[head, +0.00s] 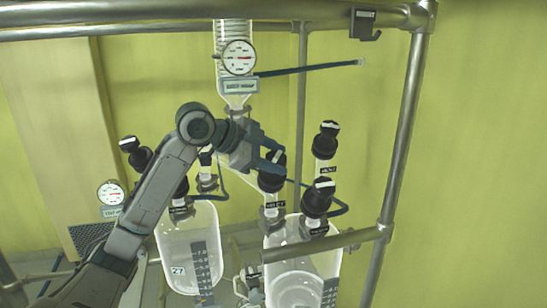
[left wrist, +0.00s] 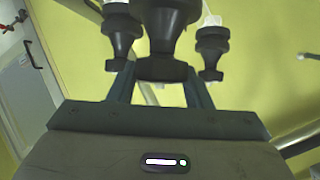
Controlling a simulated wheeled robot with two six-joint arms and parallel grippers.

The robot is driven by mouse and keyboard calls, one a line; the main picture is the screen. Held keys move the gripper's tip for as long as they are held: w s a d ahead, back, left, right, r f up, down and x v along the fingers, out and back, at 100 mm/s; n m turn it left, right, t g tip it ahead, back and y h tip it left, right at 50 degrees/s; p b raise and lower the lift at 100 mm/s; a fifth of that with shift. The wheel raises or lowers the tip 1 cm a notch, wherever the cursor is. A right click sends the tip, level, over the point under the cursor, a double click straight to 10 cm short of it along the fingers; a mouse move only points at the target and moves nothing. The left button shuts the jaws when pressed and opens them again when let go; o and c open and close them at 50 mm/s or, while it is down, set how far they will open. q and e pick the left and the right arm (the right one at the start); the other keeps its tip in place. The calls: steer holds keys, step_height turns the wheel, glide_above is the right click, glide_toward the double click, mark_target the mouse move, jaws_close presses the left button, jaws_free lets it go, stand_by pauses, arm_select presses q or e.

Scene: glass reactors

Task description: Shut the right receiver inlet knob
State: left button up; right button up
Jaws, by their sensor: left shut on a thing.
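The right receiver (head: 292,264) is a clear glass vessel with a dark scale strip, at the lower middle of the head view. A black knob (head: 271,181) with a pale mark on top stands above its left side, over a small label that seems to read INLET. My left gripper (head: 275,160) reaches in from the left, its blue-grey fingers shut on this knob. In the left wrist view the gripper (left wrist: 160,90) has a large black knob (left wrist: 160,35) between its fingers. The fingers partly hide the knob in the head view. My right gripper is not in view.
A black vent knob (head: 327,140) and another black knob (head: 317,198) stand close on the right. The left receiver (head: 190,252) has its own black knobs. A gauge (head: 238,57) hangs above. Metal frame bars (head: 398,140) run along the right and top.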

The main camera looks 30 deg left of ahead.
arm_select(q)
steer(key=m+g, duration=0.2)
steer(key=shift+w+f+g+h, duration=0.1)
steer(key=shift+f+g+h, duration=0.2)
steer(key=shift+h, duration=0.1)
steer(key=shift+w+f+m+g, duration=0.1)
steer(key=shift+m+g, duration=1.3)
steer(key=shift+g, duration=0.1)
steer(key=shift+d, duration=0.1)
steer(key=o, duration=1)
